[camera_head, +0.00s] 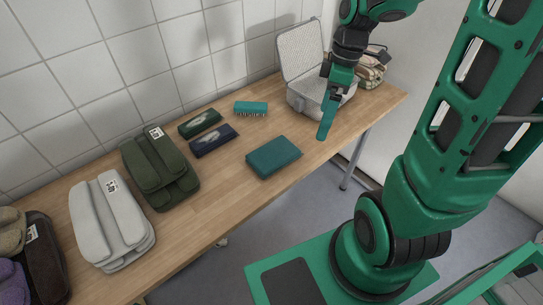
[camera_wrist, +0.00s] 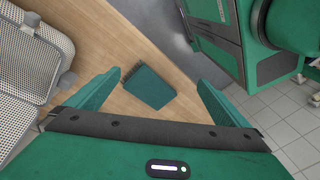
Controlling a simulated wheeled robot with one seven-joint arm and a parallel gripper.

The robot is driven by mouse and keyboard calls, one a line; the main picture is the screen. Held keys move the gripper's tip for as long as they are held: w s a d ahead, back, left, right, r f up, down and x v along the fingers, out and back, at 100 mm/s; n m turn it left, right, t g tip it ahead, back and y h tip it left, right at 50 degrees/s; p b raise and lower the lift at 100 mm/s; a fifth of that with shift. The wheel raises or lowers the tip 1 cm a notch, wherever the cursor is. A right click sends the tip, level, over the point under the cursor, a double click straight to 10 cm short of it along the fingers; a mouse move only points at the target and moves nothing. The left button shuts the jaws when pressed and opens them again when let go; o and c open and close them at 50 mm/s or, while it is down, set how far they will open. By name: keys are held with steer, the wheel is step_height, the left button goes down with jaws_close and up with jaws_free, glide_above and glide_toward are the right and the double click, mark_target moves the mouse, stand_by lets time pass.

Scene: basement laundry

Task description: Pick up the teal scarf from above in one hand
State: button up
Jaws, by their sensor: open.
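A dark teal folded cloth (camera_head: 273,156), which looks like the teal scarf, lies flat near the table's front edge. In the wrist view the dark teal folded cloth (camera_wrist: 151,88) shows between my fingers, some way beyond them, with a short dark fringe along one side. My gripper (camera_head: 325,132) is open and empty, pointing down, to the right of the cloth and above it. My fingers touch nothing. A brighter teal fringed piece (camera_head: 251,107) lies farther back near the wall.
A pale open-lidded basket (camera_head: 305,97) stands close beside my gripper, with folded cloths (camera_head: 371,72) to its right. Dark folded pieces (camera_head: 200,123), (camera_head: 214,140) lie left of the dark teal cloth. Green (camera_head: 158,170) and grey (camera_head: 112,222) bundles lie farther left. The wooden table (camera_head: 215,190) is bare around the cloth.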

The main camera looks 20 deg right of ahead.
mark_target(274, 153)
steer(key=w+a+f+n+y, duration=0.2)
steer(key=w+a+f+n, duration=0.5)
steer(key=n, duration=0.3)
steer(key=shift+g, duration=0.3)
steer(key=x, duration=0.9)
steer(key=shift+w+a+f, duration=0.2)
steer(key=shift+w+a, duration=0.15)
steer(key=c, duration=1.2)
